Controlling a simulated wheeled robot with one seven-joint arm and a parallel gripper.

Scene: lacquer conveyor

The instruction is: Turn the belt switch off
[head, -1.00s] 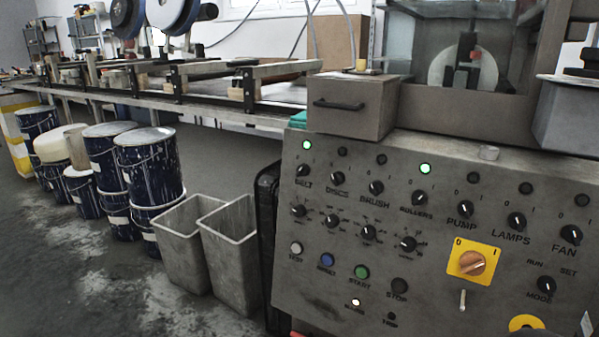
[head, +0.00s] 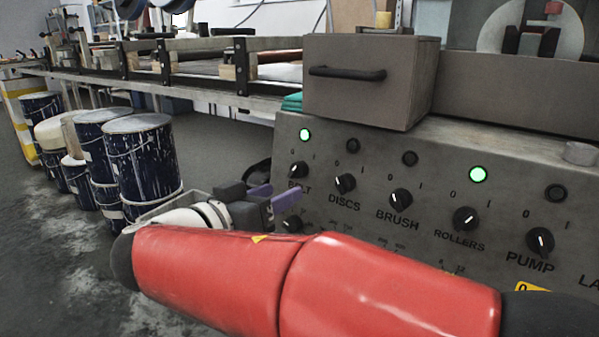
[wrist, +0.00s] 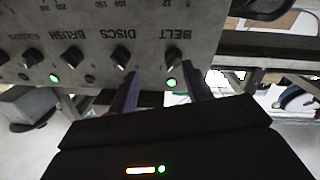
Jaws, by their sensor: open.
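The belt switch (head: 299,169) is a black knob at the left end of the top row on the grey control panel. A lit green lamp (head: 305,134) sits above it. In the wrist view, which looks upside down, the belt switch (wrist: 174,57) and its green lamp (wrist: 171,82) show just ahead of my fingers. My gripper (head: 285,193) is open, with purple fingers, in front of and just below the switch in the head view. In the wrist view my gripper (wrist: 162,76) has its fingertips on either side of the switch's lamp. Contact with the knob cannot be told.
The discs knob (head: 344,183) is close beside, then the brush knob (head: 401,198) and the rollers knob (head: 465,219), whose lamp (head: 478,174) is green. A drawer box (head: 350,95) juts out above the panel. Paint drums (head: 142,160) stand at left.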

